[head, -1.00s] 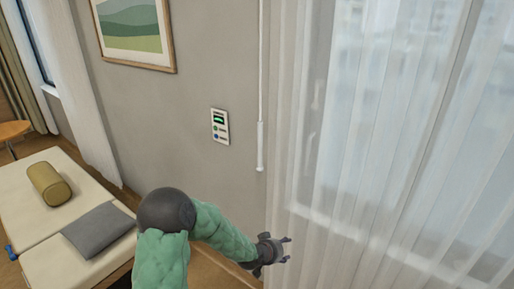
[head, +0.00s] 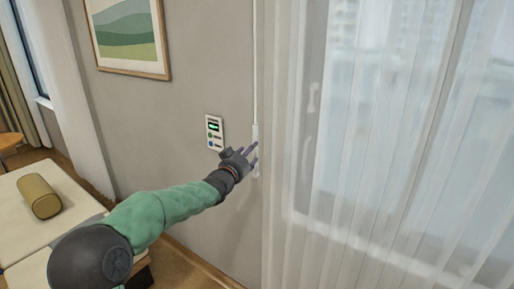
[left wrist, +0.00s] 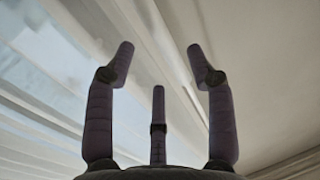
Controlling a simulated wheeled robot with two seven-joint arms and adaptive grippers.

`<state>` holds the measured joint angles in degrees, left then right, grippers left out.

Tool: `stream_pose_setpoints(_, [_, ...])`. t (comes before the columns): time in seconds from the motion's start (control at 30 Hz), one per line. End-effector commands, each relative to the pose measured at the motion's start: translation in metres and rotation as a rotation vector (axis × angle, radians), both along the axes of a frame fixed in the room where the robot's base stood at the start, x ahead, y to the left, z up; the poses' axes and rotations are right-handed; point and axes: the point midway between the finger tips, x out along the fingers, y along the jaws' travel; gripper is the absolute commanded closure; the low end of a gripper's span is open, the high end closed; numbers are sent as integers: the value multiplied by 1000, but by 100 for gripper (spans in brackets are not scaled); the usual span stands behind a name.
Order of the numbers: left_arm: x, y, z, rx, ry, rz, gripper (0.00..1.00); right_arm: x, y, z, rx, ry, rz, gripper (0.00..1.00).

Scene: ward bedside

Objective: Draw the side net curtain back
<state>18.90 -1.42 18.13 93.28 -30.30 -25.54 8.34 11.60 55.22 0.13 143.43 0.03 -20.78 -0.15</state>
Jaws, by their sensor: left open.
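The sheer white net curtain (head: 390,170) hangs in long folds across the window on the right of the head view. A thin white draw wand (head: 254,60) hangs down its left edge, with a thicker handle at the bottom. My left gripper (head: 254,157) is at the wand's handle, its fingers overlapping it in the picture; I cannot tell if they touch it. In the left wrist view the fingers (left wrist: 160,50) are spread with nothing clearly between them, and pale curtain folds (left wrist: 60,95) lie beyond. My right gripper is not in view.
A small white wall panel (head: 214,132) with a green display is just left of my left gripper. A framed picture (head: 127,38) hangs farther left. A cream bed (head: 18,212) with a mustard bolster (head: 39,196) stands at the lower left.

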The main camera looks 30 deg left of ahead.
Motion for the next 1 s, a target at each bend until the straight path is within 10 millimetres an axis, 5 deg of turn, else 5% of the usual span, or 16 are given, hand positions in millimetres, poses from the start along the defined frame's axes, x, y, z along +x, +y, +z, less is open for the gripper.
stream_pose_setpoints(0.4, [57, 6, -1, -1, 0, 0, 45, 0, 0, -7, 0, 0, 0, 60])
stream_pose_setpoints(0.9, [69, 8, -1, -1, 1, 0, 45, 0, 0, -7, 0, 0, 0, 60])
stream_pose_setpoints(1.0, [69, 8, -1, -1, 1, 0, 71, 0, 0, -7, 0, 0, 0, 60])
